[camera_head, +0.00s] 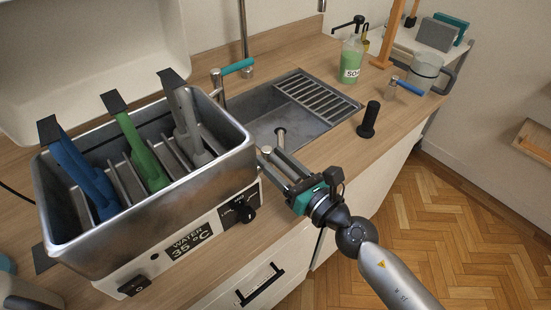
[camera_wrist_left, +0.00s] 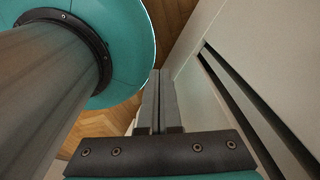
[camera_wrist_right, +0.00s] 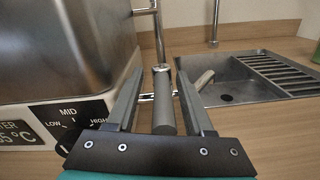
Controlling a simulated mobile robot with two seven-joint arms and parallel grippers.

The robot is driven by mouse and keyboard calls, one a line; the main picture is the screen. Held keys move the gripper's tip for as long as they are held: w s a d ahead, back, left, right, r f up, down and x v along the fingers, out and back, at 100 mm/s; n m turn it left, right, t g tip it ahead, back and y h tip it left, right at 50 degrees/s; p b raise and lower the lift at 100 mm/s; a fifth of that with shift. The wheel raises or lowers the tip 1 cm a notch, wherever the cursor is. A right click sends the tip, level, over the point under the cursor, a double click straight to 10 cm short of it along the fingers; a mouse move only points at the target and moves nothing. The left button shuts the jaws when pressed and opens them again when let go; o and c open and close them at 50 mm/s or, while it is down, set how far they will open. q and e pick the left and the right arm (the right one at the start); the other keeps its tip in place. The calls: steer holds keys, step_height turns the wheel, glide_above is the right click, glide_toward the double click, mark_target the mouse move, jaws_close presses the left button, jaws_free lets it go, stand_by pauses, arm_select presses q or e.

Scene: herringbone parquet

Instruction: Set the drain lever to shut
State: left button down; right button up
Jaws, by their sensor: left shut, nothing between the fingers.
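The drain lever's grey cylindrical grip (camera_wrist_right: 163,108) shows in the right wrist view, beside the steel water bath (camera_wrist_right: 60,45), with a thin metal rod crossing behind it. My right gripper (camera_wrist_right: 161,100) is open, one finger on each side of the grip, with a visible gap on both sides. In the head view the right gripper (camera_head: 279,160) is at the bath's right end, by the near edge of the sink; the lever is hard to make out there. My left gripper (camera_wrist_left: 153,95) is shut and empty beside a pale cabinet front in the left wrist view.
The water bath (camera_head: 205,215) holds blue, green and grey-handled tools and has dials on its front. The sink (camera_head: 255,133) with a teal-handled tap (camera_head: 238,67) lies behind the gripper. A black upright handle (camera_head: 369,120) and a soap bottle (camera_head: 351,62) stand to the right.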

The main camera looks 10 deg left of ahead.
steer(key=shift+d, duration=0.1)
steer(key=shift+s+d, duration=0.3)
steer(key=shift+d, duration=0.05)
steer(key=b+v, duration=0.6)
steer(key=v, duration=0.8)
steer(key=shift+s, duration=0.15)
